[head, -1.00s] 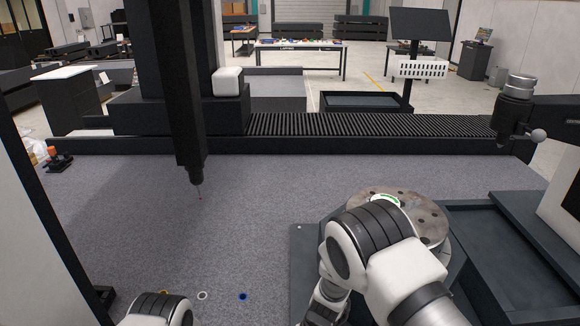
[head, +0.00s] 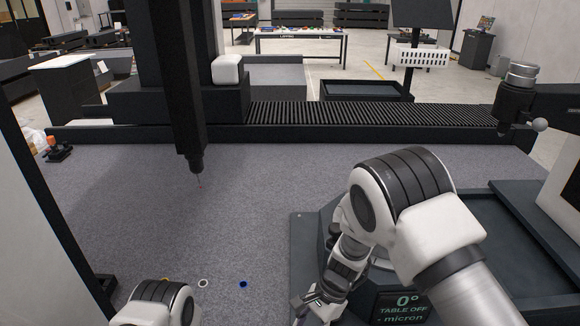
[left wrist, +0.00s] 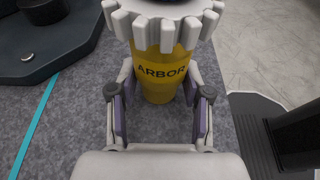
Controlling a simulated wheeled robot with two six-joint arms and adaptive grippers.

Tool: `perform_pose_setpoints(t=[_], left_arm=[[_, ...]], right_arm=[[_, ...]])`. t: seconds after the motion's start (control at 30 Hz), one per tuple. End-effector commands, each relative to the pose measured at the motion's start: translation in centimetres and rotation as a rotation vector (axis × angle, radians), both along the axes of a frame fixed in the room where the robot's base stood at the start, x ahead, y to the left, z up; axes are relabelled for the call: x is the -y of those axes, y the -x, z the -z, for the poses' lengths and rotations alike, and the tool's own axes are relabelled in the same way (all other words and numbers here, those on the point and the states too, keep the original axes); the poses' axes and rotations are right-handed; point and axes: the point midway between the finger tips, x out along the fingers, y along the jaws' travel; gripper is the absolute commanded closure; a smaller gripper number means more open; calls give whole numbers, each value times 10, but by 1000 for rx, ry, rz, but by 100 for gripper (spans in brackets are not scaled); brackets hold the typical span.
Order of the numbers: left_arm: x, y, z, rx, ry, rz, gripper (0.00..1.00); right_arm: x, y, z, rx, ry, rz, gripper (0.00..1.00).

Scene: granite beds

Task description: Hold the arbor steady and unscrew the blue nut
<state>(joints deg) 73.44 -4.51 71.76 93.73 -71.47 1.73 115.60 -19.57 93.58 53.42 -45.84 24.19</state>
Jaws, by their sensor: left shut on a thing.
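The yellow arbor (left wrist: 162,72), lettered ARBOR, stands on the grey surface in the left wrist view, with a white toothed wheel (left wrist: 165,22) on its upper end. My left gripper (left wrist: 158,88) is shut on the arbor, one finger on each side. In the head view only part of my left arm shows at the bottom edge; arbor and left gripper are out of that picture. My right gripper (head: 322,303) points down at the bottom centre; its fingers are too small and covered to read. I cannot make out the blue nut for certain; a small blue ring (head: 243,284) lies on the granite.
A white ring (head: 203,283) and a partly hidden yellow ring lie left of the blue one. A probe (head: 197,165) hangs over the granite. The middle granite is clear.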

Motion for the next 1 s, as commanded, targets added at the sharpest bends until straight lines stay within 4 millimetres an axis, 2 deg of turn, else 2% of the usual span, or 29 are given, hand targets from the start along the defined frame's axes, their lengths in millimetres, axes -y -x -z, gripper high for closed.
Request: perform_pose_setpoints(t=[0.07,0.17,0.27,0.7,1.0], left_arm=[[0,-1,0,2,-1,-2,93],[0,-1,0,2,-1,-2,93],[0,-1,0,1,-1,-1,93],[0,-1,0,0,-1,-1,93],[0,-1,0,0,-1,-1,93]], right_arm=[[5,2,-7,0,4,85,48],[4,4,-5,0,6,113,48],[1,6,3,-2,6,111,48],[-28,22,63,0,5,110,48],[-32,24,72,0,5,110,48]])
